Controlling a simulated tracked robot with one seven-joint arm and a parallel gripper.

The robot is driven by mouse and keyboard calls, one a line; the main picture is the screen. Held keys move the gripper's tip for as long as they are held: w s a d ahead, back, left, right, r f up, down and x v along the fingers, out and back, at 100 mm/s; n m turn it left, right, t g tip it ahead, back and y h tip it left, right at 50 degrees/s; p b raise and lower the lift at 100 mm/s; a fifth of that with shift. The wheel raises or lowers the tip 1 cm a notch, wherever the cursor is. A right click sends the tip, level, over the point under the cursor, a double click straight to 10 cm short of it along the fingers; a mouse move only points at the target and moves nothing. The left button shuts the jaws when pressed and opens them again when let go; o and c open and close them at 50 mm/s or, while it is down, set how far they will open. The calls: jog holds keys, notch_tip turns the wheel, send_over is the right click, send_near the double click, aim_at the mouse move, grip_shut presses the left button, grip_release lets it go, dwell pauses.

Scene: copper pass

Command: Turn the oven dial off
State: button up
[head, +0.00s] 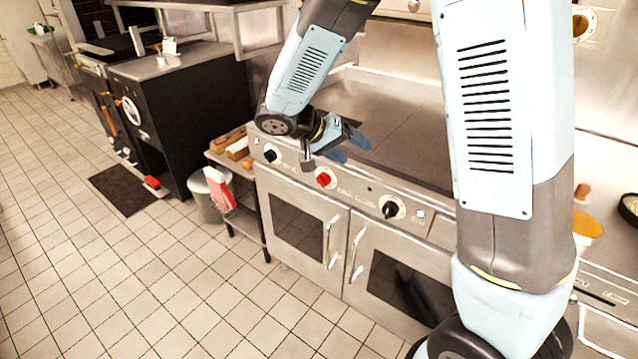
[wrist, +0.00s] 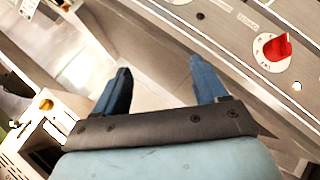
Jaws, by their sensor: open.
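The oven front panel carries a red dial (head: 324,178) between a black dial (head: 270,153) on the left and another black dial (head: 391,207) on the right. The red dial also shows at the upper right in the wrist view (wrist: 272,47), on a white round plate, its grip tilted. My gripper (head: 348,148) appears above the panel and the cooktop edge in the head view. In the wrist view its two blue fingers (wrist: 160,80) are apart with nothing between them. The red dial lies to the right of the fingers there, clear of them. The dial markings are too small to read.
Two oven doors (head: 295,222) with upright handles are below the panel. A flat griddle top (head: 400,120) lies behind it. A small side shelf (head: 240,215) and a bin (head: 206,192) stand left of the oven. The tiled floor in front is clear.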

jog(key=w+a+f+t+h, duration=0.1)
jog(key=w+a+f+t, duration=0.2)
jog(key=a+f, duration=0.55)
jog(key=n+t, duration=0.1)
jog(key=t, duration=0.3)
send_near(319, 182)
jog(key=x, duration=0.9)
jog(key=shift+w+d, duration=0.2)
jog(key=c, duration=1)
jog(key=shift+d, duration=0.15)
jog(key=shift+c, duration=0.2)
